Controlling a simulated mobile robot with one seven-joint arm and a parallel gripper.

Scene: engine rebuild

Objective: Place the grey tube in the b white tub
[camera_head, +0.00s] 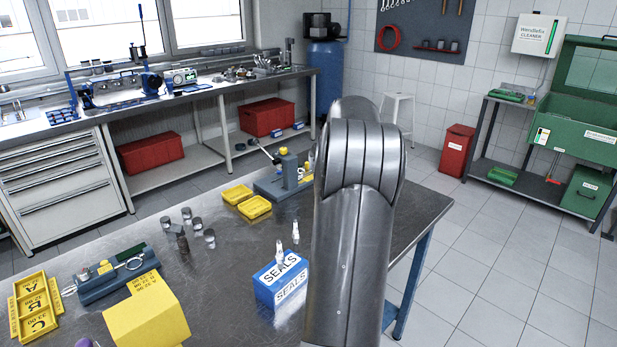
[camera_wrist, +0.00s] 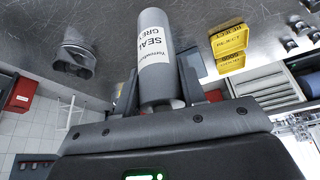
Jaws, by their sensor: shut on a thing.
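The grey tube (camera_wrist: 155,50) has a white label reading "SEALANT GREY" and shows in the wrist view. My gripper (camera_wrist: 158,78) is shut on it, with one finger on each side. The tube points away from the palm, over the steel table. In the head view my arm covers the gripper and the tube. I cannot make out a white tub marked b in either view.
The steel table (camera_head: 225,270) bears a blue SEALS box (camera_head: 281,280), white bottles (camera_head: 295,232), yellow trays (camera_head: 255,208), several metal cylinders (camera_head: 209,237), a yellow box (camera_head: 146,313) and lettered yellow bins (camera_head: 36,310). A grey metal part (camera_wrist: 76,55) lies left of the tube in the wrist view.

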